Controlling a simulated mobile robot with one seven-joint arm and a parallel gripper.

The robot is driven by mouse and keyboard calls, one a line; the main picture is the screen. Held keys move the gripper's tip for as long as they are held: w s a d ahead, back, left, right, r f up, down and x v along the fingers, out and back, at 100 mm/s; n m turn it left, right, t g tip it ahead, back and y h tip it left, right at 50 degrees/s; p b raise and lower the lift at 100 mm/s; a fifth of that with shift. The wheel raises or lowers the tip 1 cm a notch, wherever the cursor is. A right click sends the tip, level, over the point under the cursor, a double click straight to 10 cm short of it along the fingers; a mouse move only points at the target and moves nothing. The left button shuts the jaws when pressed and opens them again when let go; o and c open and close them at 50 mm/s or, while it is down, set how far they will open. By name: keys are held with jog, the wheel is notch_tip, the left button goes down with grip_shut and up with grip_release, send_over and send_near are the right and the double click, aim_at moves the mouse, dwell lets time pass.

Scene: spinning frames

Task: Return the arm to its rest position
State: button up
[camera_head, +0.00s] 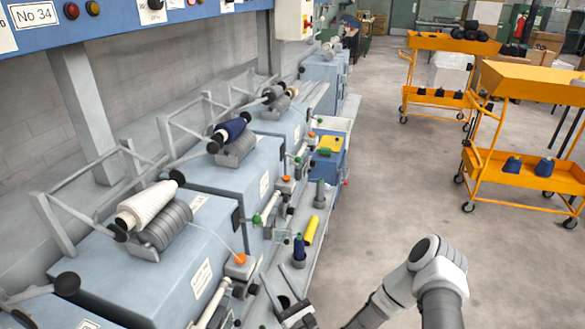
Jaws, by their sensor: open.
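My arm shows at the bottom right, with its white and grey elbow (438,265) bent above the floor. From there a link runs down and left, out of the bottom edge. My gripper (280,284) is at the bottom middle, partly cut off by the frame edge. Its grey fingers are apart, over the near end of the machine's front ledge. I see nothing held between them. A dark blue bobbin (299,248) stands on the ledge just beyond the fingers. I cannot tell whether they touch anything.
Spinning machine units (150,265) line the left, carrying a cream yarn package (150,206) and a dark blue one (230,130). A yellow tube (312,230) is on the ledge. Orange trolleys (525,172) (436,104) stand at the right. The grey floor (390,190) between is clear.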

jog(key=s+a+r+n+g+y, duration=0.2)
jog(key=s+r+n+g+y, duration=0.1)
jog(key=r+n+g+y, duration=0.3)
jog(key=s+a+r+n+g+y, duration=0.2)
jog(key=r+n+g+y, duration=0.1)
jog(key=r+n+g, duration=0.35)
jog(key=s+r+n+g+h, duration=0.5)
jog(key=s+r+n+g, duration=0.1)
jog(key=s+n+g, duration=0.45)
jog(key=s+d+r+n+t+h, duration=0.3)
jog(key=d+r+t+h, duration=0.2)
jog(key=d+h, duration=0.3)
jog(key=s+d+r+n+t+h, duration=0.4)
jog(key=d+h, duration=0.4)
jog(key=d, duration=0.6)
jog(key=shift+d+r+t, duration=0.15)
jog(key=shift+r+t, duration=0.45)
jog(key=shift+r, duration=0.8)
jog(key=shift+c, duration=0.2)
